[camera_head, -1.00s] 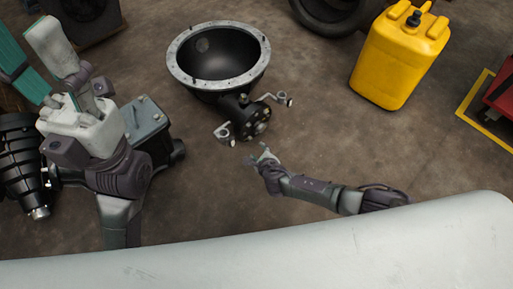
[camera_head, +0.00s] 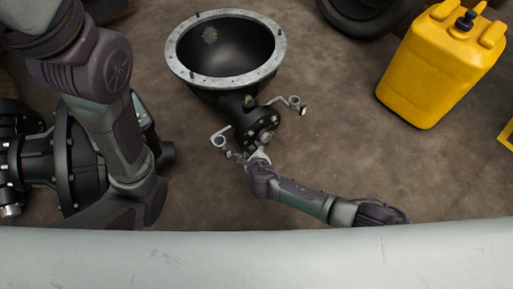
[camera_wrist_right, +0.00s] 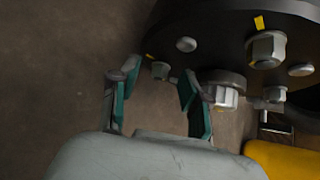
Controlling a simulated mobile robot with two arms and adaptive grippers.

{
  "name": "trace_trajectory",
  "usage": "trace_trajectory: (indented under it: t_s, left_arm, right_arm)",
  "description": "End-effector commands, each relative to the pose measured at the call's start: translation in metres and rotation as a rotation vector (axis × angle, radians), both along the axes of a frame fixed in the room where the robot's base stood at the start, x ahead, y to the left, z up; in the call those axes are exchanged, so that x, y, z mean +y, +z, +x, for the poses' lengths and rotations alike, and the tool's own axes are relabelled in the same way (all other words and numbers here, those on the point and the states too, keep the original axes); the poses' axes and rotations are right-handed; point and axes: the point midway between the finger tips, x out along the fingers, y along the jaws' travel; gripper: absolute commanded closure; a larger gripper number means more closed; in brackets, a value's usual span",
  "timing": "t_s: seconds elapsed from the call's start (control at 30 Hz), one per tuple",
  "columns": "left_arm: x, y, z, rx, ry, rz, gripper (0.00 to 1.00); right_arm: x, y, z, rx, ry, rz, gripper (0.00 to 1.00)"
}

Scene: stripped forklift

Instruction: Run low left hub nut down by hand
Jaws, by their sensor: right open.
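The black hub (camera_head: 262,132) is at the near end of the axle housing in the head view. In the right wrist view its dark face (camera_wrist_right: 215,35) fills the upper right, with several nuts and studs. A small nut (camera_wrist_right: 160,70) at the face's lower left edge shows between the fingertips, just beyond them. A larger silver nut (camera_wrist_right: 265,48) is to its right. My right gripper (camera_head: 252,160) is at the hub's near lower side, and its open fingers also show in the right wrist view (camera_wrist_right: 157,88). No contact with the nut is clear. My left gripper is out of view.
A black bowl-shaped housing with a grey flange (camera_head: 265,80) lies beyond the hub. Bracket arms with rings (camera_head: 220,141) stick out on both sides of the hub. A yellow can (camera_head: 435,65) stands at right. Dark machinery (camera_head: 65,160) is at left. Floor right of the hub is bare.

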Motion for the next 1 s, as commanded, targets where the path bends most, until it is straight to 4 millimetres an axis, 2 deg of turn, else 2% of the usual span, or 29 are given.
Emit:
trace_trajectory:
  t_s: [0.3, 0.5, 0.57, 0.6, 0.67, 0.7, 0.77, 1.0]
  left_arm:
    - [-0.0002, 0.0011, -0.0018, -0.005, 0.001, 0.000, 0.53]
    - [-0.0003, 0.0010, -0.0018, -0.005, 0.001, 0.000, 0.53]
    - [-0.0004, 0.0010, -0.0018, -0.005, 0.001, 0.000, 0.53]
    - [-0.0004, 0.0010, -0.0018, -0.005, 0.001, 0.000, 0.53]
    - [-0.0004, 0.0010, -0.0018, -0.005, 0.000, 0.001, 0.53]
    - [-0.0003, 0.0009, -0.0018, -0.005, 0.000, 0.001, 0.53]
    - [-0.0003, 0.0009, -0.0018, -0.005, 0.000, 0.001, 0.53]
    - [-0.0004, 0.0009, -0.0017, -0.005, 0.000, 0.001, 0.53]
  right_arm:
    - [0.0014, -0.0004, -0.0003, 0.000, 0.001, 0.001, 0.55]
    - [0.0012, -0.0005, -0.0002, -0.001, 0.001, 0.001, 0.88]
    - [0.0011, -0.0005, -0.0002, -0.001, 0.001, 0.001, 0.98]
    - [0.0011, -0.0005, -0.0002, -0.001, 0.001, 0.001, 1.00]
    - [0.0011, -0.0005, -0.0002, -0.001, 0.001, 0.001, 1.00]
    - [0.0011, -0.0006, -0.0002, 0.000, 0.001, 0.001, 0.78]
    - [0.0011, -0.0006, -0.0003, 0.000, 0.001, 0.001, 0.68]
    - [0.0010, -0.0006, -0.0002, -0.001, 0.001, 0.001, 0.66]
